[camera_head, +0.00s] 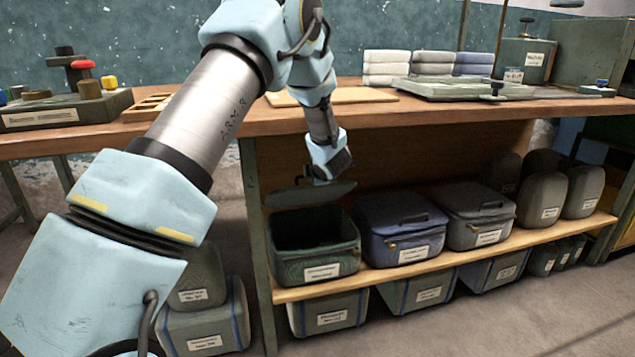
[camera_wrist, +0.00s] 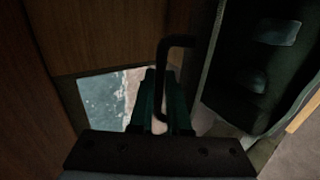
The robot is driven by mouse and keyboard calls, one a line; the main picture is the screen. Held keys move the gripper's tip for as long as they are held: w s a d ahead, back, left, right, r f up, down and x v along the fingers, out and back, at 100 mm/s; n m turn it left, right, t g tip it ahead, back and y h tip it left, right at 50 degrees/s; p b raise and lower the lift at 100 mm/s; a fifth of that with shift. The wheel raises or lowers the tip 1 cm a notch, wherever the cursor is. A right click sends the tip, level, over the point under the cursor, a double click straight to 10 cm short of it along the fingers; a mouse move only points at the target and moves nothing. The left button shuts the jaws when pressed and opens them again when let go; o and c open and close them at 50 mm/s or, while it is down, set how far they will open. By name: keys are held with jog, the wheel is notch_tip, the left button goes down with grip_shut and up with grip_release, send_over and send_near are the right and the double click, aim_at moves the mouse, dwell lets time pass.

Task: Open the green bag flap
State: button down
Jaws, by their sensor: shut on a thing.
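The green bag (camera_head: 316,265) stands at the left end of the shelf under the workbench. Its mouth shows as a dark opening in the head view. Its green flap (camera_head: 300,196) is raised above the mouth, nearly level, with a gap to the bag's front rim. My gripper (camera_head: 320,181) is at the top of the flap. In the wrist view my gripper (camera_wrist: 165,105) is shut on a dark bent handle (camera_wrist: 178,42). A dark green, open-looking body lies to the right there; its inside is in shadow. The fingertips are hidden in the head view.
A blue bag (camera_head: 400,228) and a grey bag (camera_head: 475,214) stand closed to the right on the shelf (camera_head: 440,256). The benchtop (camera_head: 440,112) overhangs my gripper, and a bench leg (camera_head: 255,230) stands just left of the green bag.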

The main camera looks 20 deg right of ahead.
jog(key=shift+w+r, duration=0.15)
jog(key=shift+w, duration=0.05)
dwell(0.3)
jog(key=c, duration=1.2)
grip_release()
jog(key=shift+o, duration=0.2)
jog(key=shift+s, duration=0.1)
jog(key=p+v, duration=0.1)
jog(key=v, duration=0.9)
jog(key=shift+s+r, duration=0.2)
jog(key=shift+r, duration=0.05)
